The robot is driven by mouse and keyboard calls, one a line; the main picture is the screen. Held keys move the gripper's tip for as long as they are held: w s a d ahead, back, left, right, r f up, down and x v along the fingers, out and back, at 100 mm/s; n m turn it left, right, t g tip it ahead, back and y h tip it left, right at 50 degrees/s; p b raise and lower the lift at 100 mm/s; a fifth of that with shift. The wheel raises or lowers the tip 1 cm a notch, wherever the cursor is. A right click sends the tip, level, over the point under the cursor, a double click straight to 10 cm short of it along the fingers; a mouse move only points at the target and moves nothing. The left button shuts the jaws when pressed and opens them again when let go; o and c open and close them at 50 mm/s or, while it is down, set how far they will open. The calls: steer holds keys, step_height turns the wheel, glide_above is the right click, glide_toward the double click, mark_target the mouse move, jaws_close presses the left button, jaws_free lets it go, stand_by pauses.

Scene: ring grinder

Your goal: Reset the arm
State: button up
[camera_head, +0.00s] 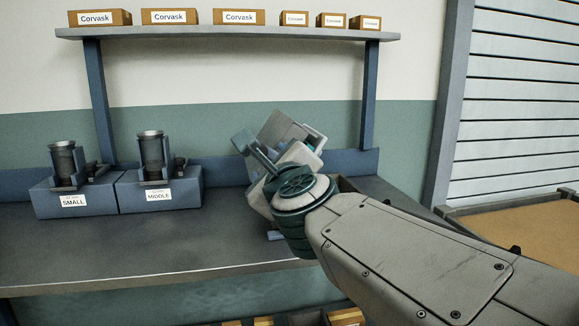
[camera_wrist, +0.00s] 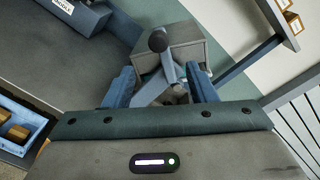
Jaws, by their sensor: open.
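My gripper (camera_wrist: 161,76) is open, its two blue fingers apart in the wrist view. Between and beyond them stands a grey boxy machine (camera_wrist: 185,55) with a lever ending in a dark round knob (camera_wrist: 158,41). I cannot tell whether the fingers touch it; nothing is clearly held. In the head view my arm reaches from the lower right to the middle, bent at the wrist over the workbench (camera_head: 150,245). There my wrist covers the fingers and much of what lies behind.
Blue stands marked SMALL (camera_head: 75,200) and MIDDLE (camera_head: 160,192) hold dark cylinders at the bench's left. A shelf (camera_head: 230,34) with several Corvask boxes hangs above. A blue crate (camera_wrist: 28,118) with brown blocks shows in the wrist view. The bench front left is clear.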

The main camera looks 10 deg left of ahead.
steer(key=s+d+f+n+g+h+p, duration=0.3)
steer(key=s+d+n+g+p, duration=0.3)
steer(key=d+n+p, duration=0.5)
steer(key=s+d+f+n+g+h+p, duration=0.3)
steer(key=s+d+f+n+g+p, duration=0.2)
steer(key=s+d+n+p, duration=0.6)
steer(key=d+g+p, duration=0.1)
steer(key=d+g, duration=0.1)
steer(key=d, duration=0.1)
steer(key=shift+s+d+f+h, duration=0.15)
steer(key=shift+s+d+h, duration=0.15)
steer(key=shift+h, duration=0.1)
